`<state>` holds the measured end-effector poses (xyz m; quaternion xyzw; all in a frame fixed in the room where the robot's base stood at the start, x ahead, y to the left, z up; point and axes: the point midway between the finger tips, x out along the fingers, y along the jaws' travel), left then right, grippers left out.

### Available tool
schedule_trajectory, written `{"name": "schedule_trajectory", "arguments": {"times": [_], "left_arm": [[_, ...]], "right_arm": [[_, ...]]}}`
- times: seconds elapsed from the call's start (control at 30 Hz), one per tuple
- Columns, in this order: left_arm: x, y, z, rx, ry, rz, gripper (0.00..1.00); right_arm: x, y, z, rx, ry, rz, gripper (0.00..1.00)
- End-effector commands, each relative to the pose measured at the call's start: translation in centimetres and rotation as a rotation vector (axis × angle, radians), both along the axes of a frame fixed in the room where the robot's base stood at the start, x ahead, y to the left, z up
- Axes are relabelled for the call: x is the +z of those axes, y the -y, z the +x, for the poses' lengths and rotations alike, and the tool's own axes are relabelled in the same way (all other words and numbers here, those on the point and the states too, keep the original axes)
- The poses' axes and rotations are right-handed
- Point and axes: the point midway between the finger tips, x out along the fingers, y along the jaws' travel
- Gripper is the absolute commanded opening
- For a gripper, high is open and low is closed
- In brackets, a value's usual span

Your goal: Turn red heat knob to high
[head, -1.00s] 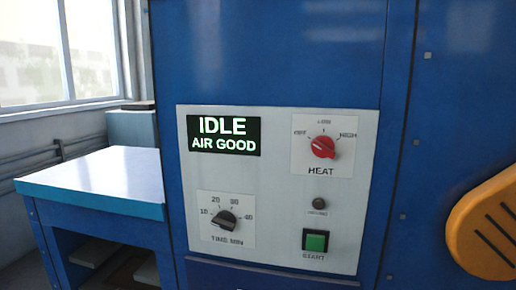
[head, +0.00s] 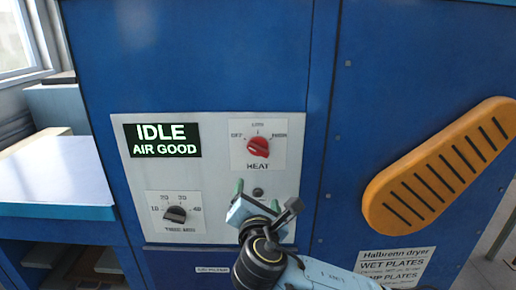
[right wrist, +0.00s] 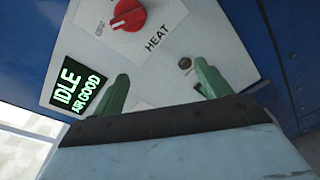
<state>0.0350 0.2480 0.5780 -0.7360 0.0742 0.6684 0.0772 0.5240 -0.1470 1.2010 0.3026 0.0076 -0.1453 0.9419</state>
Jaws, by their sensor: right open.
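The red heat knob (head: 258,147) sits on a white square above the word HEAT, on the dryer's pale control panel (head: 217,190). Small labels stand to its left, above it and to its right; I cannot tell its exact setting. My right gripper (head: 257,196) is below the knob, in front of the panel, with its green fingers apart and nothing between them. It hides the start button. In the right wrist view the knob (right wrist: 128,14) is at the top, beyond the open fingers (right wrist: 162,72) and apart from them. My left gripper is not in view.
A display (head: 162,141) reads IDLE AIR GOOD. A black timer knob (head: 176,214) is at the panel's lower left. A white-topped table (head: 50,175) stands at the left. The space before the heat knob is clear.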

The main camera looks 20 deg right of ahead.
Motion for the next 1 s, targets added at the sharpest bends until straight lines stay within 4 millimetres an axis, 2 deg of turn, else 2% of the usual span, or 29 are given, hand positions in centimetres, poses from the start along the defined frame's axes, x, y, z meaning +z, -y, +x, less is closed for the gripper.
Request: {"name": "schedule_trajectory", "arguments": {"times": [0.03, 0.1, 0.2, 0.37, 0.7, 0.83, 1.0], "left_arm": [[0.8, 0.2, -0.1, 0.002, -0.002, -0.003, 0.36], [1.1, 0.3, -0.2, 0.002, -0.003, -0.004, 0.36], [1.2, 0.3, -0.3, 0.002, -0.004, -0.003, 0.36], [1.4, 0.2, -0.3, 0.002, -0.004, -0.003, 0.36], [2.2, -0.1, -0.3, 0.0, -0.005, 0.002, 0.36], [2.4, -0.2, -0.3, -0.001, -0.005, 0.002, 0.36], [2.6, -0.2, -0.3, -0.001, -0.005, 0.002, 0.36]], "right_arm": [[2.8, -0.3, -0.8, 0.004, 0.034, -0.039, 0.76], [4.7, -0.4, -1.6, 0.003, 0.058, -0.081, 0.76], [6.0, -0.3, -2.0, -0.002, 0.076, -0.109, 0.76], [6.1, 0.2, -0.4, -0.006, 0.077, -0.115, 0.76], [6.1, 2.1, 6.3, -0.005, 0.077, -0.113, 0.76], [6.1, 2.7, 8.4, -0.005, 0.075, -0.11, 0.76], [6.0, 3.1, 10.0, -0.004, 0.076, -0.111, 0.76]]}}
